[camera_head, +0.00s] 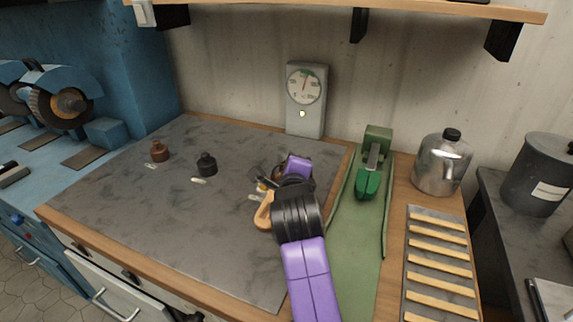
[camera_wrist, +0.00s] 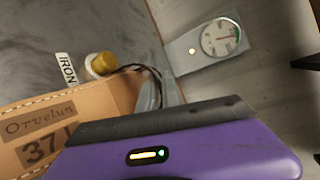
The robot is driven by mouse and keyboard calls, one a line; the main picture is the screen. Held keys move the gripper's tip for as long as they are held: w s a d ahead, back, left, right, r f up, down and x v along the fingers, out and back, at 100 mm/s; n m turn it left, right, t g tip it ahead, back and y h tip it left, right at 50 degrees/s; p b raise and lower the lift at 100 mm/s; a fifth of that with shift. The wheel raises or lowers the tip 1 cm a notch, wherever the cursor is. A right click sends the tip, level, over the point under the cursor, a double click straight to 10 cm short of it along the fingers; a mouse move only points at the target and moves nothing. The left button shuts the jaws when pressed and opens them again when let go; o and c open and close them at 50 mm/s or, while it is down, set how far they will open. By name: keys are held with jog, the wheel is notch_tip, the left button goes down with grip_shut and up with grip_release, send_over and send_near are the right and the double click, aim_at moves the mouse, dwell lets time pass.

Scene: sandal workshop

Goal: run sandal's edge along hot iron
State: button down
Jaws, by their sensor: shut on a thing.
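The tan sandal (camera_head: 264,212) with pale edge stitching is held by my gripper (camera_head: 272,188) at the right of the dark worktop. In the wrist view the sandal (camera_wrist: 105,97) reads "Orvelun" and "37", and my purple gripper body hides part of it. A label reading "IRON" (camera_wrist: 66,70) lies on the worktop beside a yellow round knob (camera_wrist: 101,64). A dark cable (camera_wrist: 143,68) runs by the knob. The iron's body is mostly hidden behind the sandal and gripper, so I cannot tell whether the edge touches it.
A dial box (camera_head: 306,100) with a lit lamp stands behind. A brown bottle (camera_head: 159,151) and a black bottle (camera_head: 206,164) stand left. A green tool (camera_head: 371,165) on a green mat (camera_head: 350,262), a metal can (camera_head: 442,162) and a slatted rack (camera_head: 440,262) are right. The front left worktop is clear.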

jog(key=shift+w+d+f, duration=0.25)
jog(key=shift+w, duration=0.3)
jog(key=shift+d+f, duration=0.1)
jog(key=shift+d, duration=0.05)
jog(key=shift+w+a, duration=0.2)
jog(key=shift+a, duration=0.05)
dwell(0.5)
jog(key=shift+a, duration=0.15)
jog(key=shift+s, duration=0.1)
dwell(0.5)
jog(key=shift+r+y, duration=0.2)
jog(key=shift+y, duration=0.1)
jog(key=shift+a+r+n+p, duration=0.15)
jog(key=shift+a+n+p, duration=0.15)
jog(key=shift+p, duration=0.15)
dwell(0.8)
jog(key=shift+d+f, duration=0.15)
jog(key=shift+f, duration=0.05)
dwell(0.4)
jog(key=shift+s+d+r, duration=0.1)
jog(key=shift+r, duration=0.05)
